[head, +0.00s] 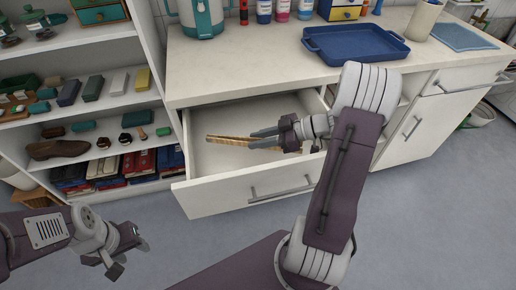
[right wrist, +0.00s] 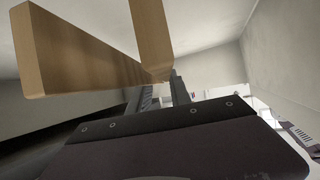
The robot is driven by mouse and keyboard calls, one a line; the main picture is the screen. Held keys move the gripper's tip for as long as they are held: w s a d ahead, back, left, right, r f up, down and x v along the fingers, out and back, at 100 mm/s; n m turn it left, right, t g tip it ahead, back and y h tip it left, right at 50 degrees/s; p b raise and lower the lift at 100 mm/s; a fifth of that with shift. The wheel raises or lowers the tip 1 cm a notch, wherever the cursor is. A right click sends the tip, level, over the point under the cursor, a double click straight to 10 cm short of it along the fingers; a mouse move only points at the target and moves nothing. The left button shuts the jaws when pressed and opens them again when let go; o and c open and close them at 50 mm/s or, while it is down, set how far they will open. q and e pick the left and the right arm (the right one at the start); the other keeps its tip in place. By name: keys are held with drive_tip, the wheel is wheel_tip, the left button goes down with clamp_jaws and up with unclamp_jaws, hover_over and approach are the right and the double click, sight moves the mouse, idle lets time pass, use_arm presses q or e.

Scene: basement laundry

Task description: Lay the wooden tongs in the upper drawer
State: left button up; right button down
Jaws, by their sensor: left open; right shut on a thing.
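The wooden tongs (head: 228,140) are held in my right gripper (head: 264,138), which is shut on them. In the head view the tongs point left, over the inside of the open upper drawer (head: 222,190). The right wrist view shows the tongs' two wooden arms (right wrist: 85,50) close up, with the drawer's pale walls around. I cannot tell whether the tongs touch the drawer floor. My left gripper (head: 128,254) is open and empty, low at the left in front of the drawer, above the floor.
The counter (head: 250,62) above the drawer holds a blue tray (head: 355,45), a teal and white kettle (head: 201,18) and several bottles. A shelf unit (head: 160,75) with shoes, books and boxes stands at the left. The grey floor in front is clear.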

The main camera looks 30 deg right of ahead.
sight(258, 155)
wheel_tip(258, 155, down, 4)
drive_tip(key=shift+f+b, duration=0.2)
drive_tip(key=shift+b, duration=0.35)
drive_tip(key=shift+f, duration=0.15)
drive_tip(key=c, duration=1.2)
unclamp_jaws()
